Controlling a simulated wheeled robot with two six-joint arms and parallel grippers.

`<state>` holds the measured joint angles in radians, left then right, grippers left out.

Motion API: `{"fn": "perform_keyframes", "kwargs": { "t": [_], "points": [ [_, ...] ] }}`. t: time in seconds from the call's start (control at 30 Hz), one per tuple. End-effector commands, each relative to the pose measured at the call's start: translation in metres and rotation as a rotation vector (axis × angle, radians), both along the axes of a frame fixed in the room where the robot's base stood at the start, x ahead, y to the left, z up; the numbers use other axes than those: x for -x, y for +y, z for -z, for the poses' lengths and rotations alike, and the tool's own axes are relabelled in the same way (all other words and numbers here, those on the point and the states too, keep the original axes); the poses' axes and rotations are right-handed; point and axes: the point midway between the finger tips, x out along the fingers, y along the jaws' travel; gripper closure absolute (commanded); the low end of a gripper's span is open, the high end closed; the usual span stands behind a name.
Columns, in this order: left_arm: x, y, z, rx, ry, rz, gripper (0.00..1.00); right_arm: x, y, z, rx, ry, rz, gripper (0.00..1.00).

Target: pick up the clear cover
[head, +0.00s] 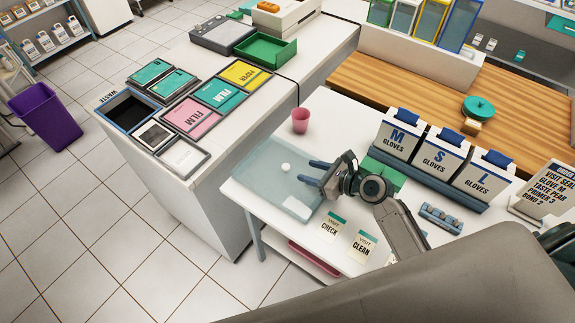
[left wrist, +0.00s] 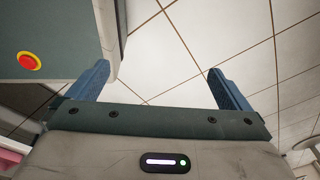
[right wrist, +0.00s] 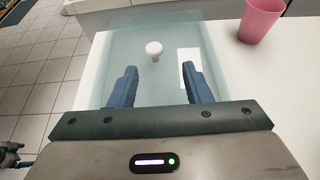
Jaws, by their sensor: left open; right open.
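The clear cover (head: 268,182) is a pale see-through sheet or lid with a small white round knob (head: 285,167), at the left end of the white table. In the right wrist view the cover (right wrist: 118,65) fills the space ahead, with its knob (right wrist: 153,49) beyond and between the fingertips. My right gripper (head: 316,172) is open and empty over the right part of the cover, its fingers pointing toward the knob, apart from it. My left gripper (left wrist: 158,78) is open and empty, seen only in its wrist view, above the tiled floor.
A pink cup (head: 300,121) stands behind the cover. A counter with labelled bins (head: 190,117) is at the left. A red button (left wrist: 29,61) shows in the left wrist view.

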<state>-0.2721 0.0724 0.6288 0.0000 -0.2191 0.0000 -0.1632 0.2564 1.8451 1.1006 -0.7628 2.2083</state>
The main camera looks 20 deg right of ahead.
Motion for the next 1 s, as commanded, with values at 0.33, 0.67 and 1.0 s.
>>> {"fn": "perform_keyframes", "kwargs": {
  "t": [0.33, 0.67, 1.0],
  "points": [
    [0.056, 0.014, 0.031, -0.014, 0.071, 0.002, 0.0, -0.029, 0.023, 0.017, 0.002, -0.002, -0.001, 0.56],
    [0.017, 0.006, 0.065, -0.006, 0.018, 0.002, 0.0, -0.05, 0.044, 0.029, 0.001, -0.005, -0.002, 0.56],
    [0.028, 0.004, 0.081, -0.004, 0.035, 0.001, 0.0, -0.065, 0.056, 0.033, 0.003, -0.001, -0.001, 0.56]
  ]
}}
